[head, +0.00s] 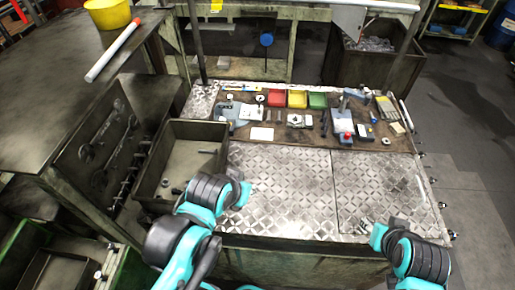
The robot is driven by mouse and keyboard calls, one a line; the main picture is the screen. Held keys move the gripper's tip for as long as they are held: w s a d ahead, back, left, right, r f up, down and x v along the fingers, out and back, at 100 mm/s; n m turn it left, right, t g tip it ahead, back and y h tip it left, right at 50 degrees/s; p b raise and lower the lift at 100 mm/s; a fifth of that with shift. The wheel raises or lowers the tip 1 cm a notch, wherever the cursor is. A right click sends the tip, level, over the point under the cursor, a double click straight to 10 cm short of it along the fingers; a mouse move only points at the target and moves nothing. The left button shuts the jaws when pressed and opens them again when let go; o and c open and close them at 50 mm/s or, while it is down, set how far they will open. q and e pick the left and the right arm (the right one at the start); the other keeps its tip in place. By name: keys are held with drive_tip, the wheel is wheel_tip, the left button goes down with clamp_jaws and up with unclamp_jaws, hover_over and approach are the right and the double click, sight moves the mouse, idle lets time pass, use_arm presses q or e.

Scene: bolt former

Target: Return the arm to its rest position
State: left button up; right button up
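My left arm reaches in from the bottom over the front left of the metal work table (285,185). Its gripper (243,192) is at the front of the diamond-plate top, beside the dark open bin, and is small and partly hidden by its own wrist. My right arm comes in at the bottom right. Its gripper (372,228) is near the table's front edge and points left. I see nothing held in either gripper, but the fingers are too small to tell whether they are open or shut.
A dark bin (166,134) with a few small parts stands left of the table. The front plates are mostly clear. A bench (60,60) with a yellow bucket (108,14) is at left.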

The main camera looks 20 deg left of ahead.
use_arm(q)
wheel_tip(320, 180, down, 15)
drive_tip(key=b, duration=1.4)
drive_tip(key=shift+r, duration=0.25)
use_arm(e)
wheel_tip(320, 180, down, 14)
drive_tip(key=shift+f, duration=0.25)
drive_tip(key=shift+c, duration=0.7)
drive_tip(key=shift+d, duration=0.1)
